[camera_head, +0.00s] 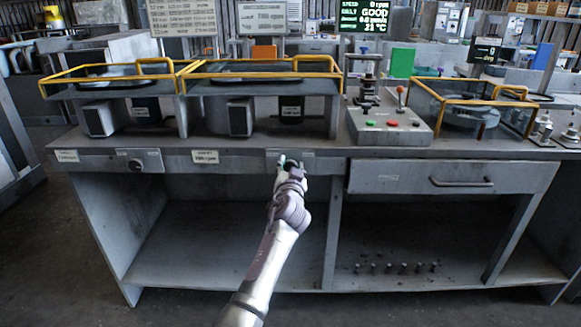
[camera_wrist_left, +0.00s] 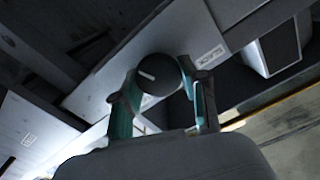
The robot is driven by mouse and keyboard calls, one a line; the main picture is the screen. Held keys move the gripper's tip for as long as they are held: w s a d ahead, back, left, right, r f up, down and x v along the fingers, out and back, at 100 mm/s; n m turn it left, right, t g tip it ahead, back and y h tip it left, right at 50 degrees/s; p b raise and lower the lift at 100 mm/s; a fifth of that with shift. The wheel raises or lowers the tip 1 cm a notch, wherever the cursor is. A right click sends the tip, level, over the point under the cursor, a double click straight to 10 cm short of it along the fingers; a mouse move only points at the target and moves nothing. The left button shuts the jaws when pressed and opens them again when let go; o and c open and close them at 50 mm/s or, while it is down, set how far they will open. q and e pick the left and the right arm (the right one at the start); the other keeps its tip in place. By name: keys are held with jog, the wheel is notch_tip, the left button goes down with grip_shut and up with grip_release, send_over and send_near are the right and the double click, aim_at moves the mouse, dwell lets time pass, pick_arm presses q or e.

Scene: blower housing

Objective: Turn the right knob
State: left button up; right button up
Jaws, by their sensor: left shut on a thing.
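The right knob (camera_wrist_left: 160,72) is round and black with a white pointer line, and sits on the grey front panel of the bench. In the left wrist view it is between the two green-sided fingers of my left gripper (camera_wrist_left: 160,88), which is shut on it. In the head view my left gripper (camera_head: 288,166) is at the front panel and hides the knob. The left knob (camera_head: 136,165) is also black and stands free further left on the panel. My right gripper is not in view.
A drawer (camera_head: 430,178) with a handle is right of my left gripper. Yellow-railed housings (camera_head: 260,70) and a control box (camera_head: 390,124) with a red-tipped lever and buttons stand on the bench. The shelf below (camera_head: 220,250) is mostly bare, with several small pegs at right.

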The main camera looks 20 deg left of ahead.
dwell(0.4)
pick_arm(q)
jog(key=o, duration=1.1)
jog(key=shift+o, duration=0.2)
jog(key=v, duration=1.2)
